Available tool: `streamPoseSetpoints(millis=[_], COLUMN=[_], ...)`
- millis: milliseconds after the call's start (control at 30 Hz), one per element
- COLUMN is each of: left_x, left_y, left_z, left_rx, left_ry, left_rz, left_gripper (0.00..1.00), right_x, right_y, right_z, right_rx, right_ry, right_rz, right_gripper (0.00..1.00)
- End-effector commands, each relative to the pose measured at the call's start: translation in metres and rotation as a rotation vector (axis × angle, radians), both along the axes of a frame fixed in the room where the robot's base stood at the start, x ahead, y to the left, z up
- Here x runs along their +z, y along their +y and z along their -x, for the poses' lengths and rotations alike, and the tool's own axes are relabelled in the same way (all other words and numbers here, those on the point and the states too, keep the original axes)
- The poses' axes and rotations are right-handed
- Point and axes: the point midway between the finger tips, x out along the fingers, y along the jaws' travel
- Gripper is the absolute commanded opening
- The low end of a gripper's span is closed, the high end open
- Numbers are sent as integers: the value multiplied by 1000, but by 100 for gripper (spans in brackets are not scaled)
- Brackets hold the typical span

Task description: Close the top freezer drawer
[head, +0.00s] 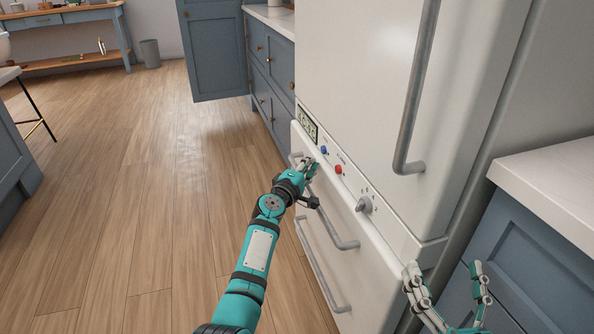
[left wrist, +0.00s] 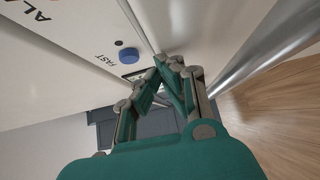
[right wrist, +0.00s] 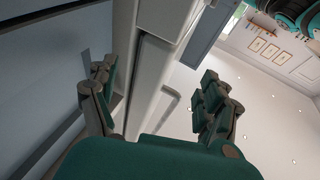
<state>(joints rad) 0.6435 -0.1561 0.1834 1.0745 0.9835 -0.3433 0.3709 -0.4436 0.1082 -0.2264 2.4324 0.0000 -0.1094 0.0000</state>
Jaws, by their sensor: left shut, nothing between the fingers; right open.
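The top freezer drawer (head: 372,262) is a white front below the control panel, with a grey bar handle (head: 335,232). Its top edge shows as a pale strip along the panel; I cannot tell how far it stands out. My left gripper (head: 310,164) is shut and empty, at the far upper part of this front, close to the handle's far end. In the left wrist view its closed fingertips (left wrist: 172,64) are beside a white surface and a grey bar; contact is unclear. My right gripper (head: 444,270) is open and empty, right of the drawer, before the lower cabinets.
A blue button (head: 323,150), a red button (head: 338,169) and a knob (head: 364,205) sit on the panel. Above is the fridge door with a long handle (head: 415,90). A lower handle (head: 322,270) is beneath. A white counter (head: 550,185) stands right. Wooden floor (head: 150,210) is clear left.

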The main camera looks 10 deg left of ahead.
Motion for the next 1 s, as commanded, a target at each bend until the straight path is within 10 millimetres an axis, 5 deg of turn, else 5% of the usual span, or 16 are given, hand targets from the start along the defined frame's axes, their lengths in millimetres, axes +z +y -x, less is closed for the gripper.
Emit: streamPoseSetpoints(millis=[300, 1000], left_x=[0, 2], left_y=[-13, -14], left_z=[-7, -7], left_rx=[-1, -4], left_ry=[0, -2], left_rz=[1, 3], left_gripper=[0, 0], right_x=[17, 20], right_y=[1, 1], right_z=[6, 6], right_rx=[7, 7], right_ry=[-105, -113], right_rz=[-29, -31], right_gripper=[82, 82])
